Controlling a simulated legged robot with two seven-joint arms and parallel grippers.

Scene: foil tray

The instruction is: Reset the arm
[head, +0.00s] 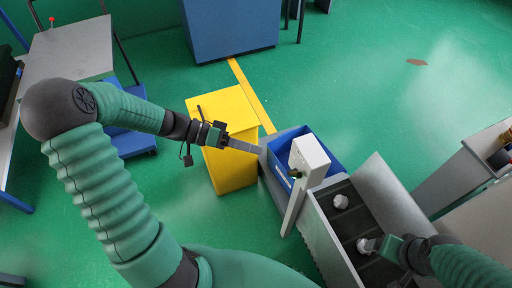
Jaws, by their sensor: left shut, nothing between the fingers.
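My left arm comes in from the left, and its gripper (245,146) points right. Its fingers are together with nothing between them. They are above the floor, between the yellow box and the blue bin. My right gripper (376,244) is at the lower right, over the dark trough. A whitish crumpled piece (364,246) is at its tip; I cannot tell whether the fingers hold it or only touch it. A second whitish piece (341,201) lies in the trough, apart from both grippers.
A yellow box (233,171) stands below my left gripper. A blue bin (322,147) and a white box on a post (309,158) are just right of it. The dark trough (352,222) has grey side walls. A grey cart (70,52) stands at upper left. Green floor is open at upper right.

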